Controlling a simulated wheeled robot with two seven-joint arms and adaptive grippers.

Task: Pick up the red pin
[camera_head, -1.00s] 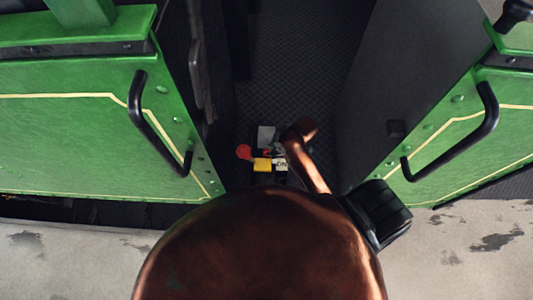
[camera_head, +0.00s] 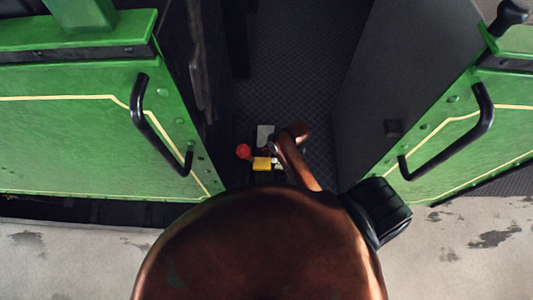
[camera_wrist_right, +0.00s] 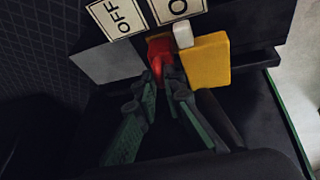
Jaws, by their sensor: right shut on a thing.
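The red pin (camera_wrist_right: 160,47) shows in the right wrist view between a grey block and a yellow block, just below the OFF and ON labels. My right gripper (camera_wrist_right: 165,78) is shut on the red pin, with its dark green fingers at the pin's lower end. In the head view the right gripper (camera_head: 274,148) is small and mostly hidden by my copper-coloured arm. The pin is hard to make out there. My left gripper is not in view.
The yellow block (camera_head: 262,163) and grey block (camera_head: 265,135) flank the pin. A round red part (camera_head: 243,151) sits to their left in the head view. Green tram panels with black handles (camera_head: 158,125) stand on both sides of the narrow dark floor (camera_head: 300,60).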

